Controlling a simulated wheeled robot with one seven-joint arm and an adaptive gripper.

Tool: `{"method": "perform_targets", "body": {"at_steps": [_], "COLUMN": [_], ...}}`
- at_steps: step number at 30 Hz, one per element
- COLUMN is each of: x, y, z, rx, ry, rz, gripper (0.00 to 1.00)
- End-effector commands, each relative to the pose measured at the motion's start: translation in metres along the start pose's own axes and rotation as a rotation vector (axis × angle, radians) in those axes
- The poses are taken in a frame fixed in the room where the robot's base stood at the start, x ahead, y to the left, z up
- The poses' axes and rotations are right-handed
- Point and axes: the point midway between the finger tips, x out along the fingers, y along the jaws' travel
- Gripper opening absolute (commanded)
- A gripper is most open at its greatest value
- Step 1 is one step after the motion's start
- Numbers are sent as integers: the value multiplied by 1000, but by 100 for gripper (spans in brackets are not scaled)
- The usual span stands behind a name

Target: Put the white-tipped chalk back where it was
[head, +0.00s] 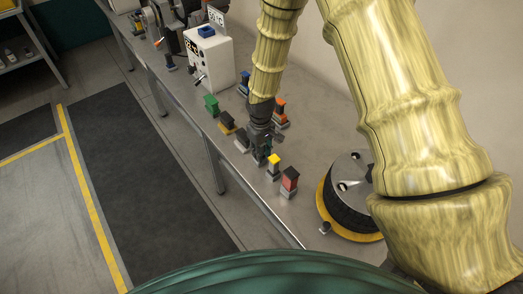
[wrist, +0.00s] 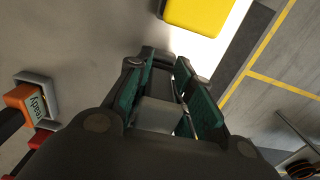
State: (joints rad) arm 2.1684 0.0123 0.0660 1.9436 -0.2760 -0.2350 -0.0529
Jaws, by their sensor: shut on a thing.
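My gripper (head: 262,152) is low over the bench among several small coloured blocks. In the wrist view my gripper (wrist: 163,68) has its green-padded fingers closed around a grey block (wrist: 158,114).
Near the gripper stand yellow (head: 273,164), red-and-black (head: 290,180), orange (head: 280,105), green (head: 211,103) and blue (head: 244,80) blocks. A black-and-yellow wheel (head: 347,205) is at the right, a white machine (head: 209,62) further back. The bench (head: 308,130) is bare toward the wall.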

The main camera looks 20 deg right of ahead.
Motion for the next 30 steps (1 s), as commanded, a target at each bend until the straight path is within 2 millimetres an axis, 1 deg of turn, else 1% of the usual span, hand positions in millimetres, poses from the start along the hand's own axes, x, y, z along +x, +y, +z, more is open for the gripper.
{"method": "perform_targets", "body": {"at_steps": [13,14,15,17,26,30], "x": [8,7,7,7,6,-2], "y": [0,0,0,0,0,0], "z": [0,0,0,0,0,0], "rx": [1,1,1,1,0,0], "ry": [-1,-1,-1,-1,0,1], "rz": [0,0,0,0,0,0], "gripper": [1,26,33,44,44,44]}}
